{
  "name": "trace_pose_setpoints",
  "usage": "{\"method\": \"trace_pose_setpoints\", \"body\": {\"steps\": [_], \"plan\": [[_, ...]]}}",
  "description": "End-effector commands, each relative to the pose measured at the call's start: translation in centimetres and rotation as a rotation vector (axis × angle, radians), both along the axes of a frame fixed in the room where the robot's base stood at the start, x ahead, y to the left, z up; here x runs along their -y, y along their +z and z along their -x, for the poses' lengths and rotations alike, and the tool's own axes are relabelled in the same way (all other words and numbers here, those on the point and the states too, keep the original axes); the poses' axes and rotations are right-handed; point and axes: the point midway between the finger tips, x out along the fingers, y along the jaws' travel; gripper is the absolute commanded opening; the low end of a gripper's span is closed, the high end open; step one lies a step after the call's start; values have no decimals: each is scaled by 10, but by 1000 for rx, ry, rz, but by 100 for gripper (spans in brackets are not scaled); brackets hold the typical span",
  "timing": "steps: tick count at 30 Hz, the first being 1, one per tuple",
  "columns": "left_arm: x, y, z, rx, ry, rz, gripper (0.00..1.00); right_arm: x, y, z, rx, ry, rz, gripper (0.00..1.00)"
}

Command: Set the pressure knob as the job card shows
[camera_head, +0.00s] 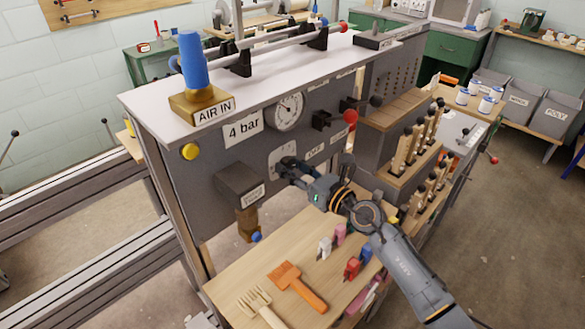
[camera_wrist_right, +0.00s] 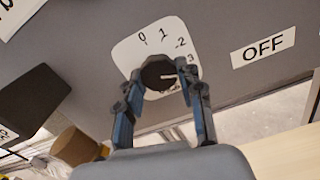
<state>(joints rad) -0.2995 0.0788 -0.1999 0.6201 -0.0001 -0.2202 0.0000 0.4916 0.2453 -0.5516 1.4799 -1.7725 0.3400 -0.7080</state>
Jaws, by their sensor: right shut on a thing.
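The job card (camera_head: 243,127) on the grey panel reads "4 bar". Below it is a white dial plate (camera_head: 283,149), which also shows in the right wrist view (camera_wrist_right: 128,55) with 0, 1, 2 and 3 readable. Higher numbers are hidden by a finger. The dark round pressure knob (camera_wrist_right: 158,70) sits on this plate. A pale mark on it points to the right, seemingly below the 3; the exact number is unclear. My right gripper (camera_head: 287,167) has its fingers on either side of the knob and is shut on it. My left gripper is out of view.
A round gauge (camera_head: 289,111) sits above the dial, and a lever with a red ball (camera_head: 350,116) to its right. A dark box (camera_head: 240,187) juts out at left.

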Motion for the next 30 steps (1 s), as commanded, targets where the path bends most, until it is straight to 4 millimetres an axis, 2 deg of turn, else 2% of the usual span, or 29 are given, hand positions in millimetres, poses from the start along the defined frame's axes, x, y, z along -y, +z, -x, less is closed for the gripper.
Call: {"method": "trace_pose_setpoints", "body": {"steps": [10, 15, 23, 24, 27, 30], "plan": [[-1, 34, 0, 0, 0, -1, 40, -1, 5, 1, -226, -1, -223, 6], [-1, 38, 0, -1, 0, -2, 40, -1, 2, 1, -292, 0, -291, 6], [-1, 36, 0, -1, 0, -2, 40, -1, 0, 1, -293, -1, -293, 6], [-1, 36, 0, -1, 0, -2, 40, -1, 0, 1, -293, -1, -293, 43], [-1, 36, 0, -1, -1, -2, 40, -1, 0, 1, -292, -1, -292, 60], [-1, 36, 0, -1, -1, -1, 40, -1, 0, 1, -292, 0, -292, 60]]}}
